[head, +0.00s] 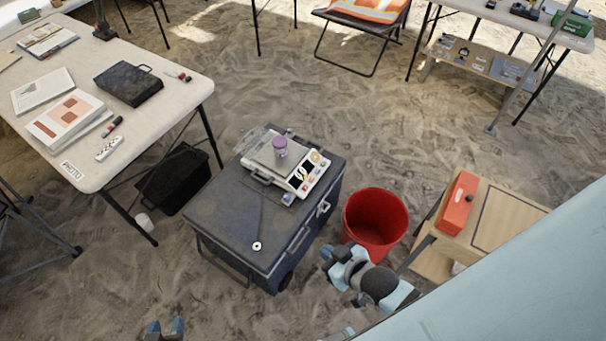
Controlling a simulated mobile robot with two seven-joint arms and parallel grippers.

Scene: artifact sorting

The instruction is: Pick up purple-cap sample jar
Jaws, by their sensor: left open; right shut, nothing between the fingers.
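The purple-cap sample jar (280,147) stands upright on the pan of a white weighing scale (296,184). The scale sits on the far part of a dark grey wheeled cooler box (225,222). My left gripper (165,328) shows only its tips at the bottom edge. It is open and empty, well in front of the cooler and apart from the jar. My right gripper (334,262) is shut and empty, to the right of the cooler and in front of the red bucket. Neither gripper touches the jar.
A red bucket (374,222) stands right of the cooler. A wooden stand with an orange box (458,203) is further right. A white table (180,92) with papers and a black case is at left, a black crate (172,180) beneath it. Sandy floor lies clear behind the cooler.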

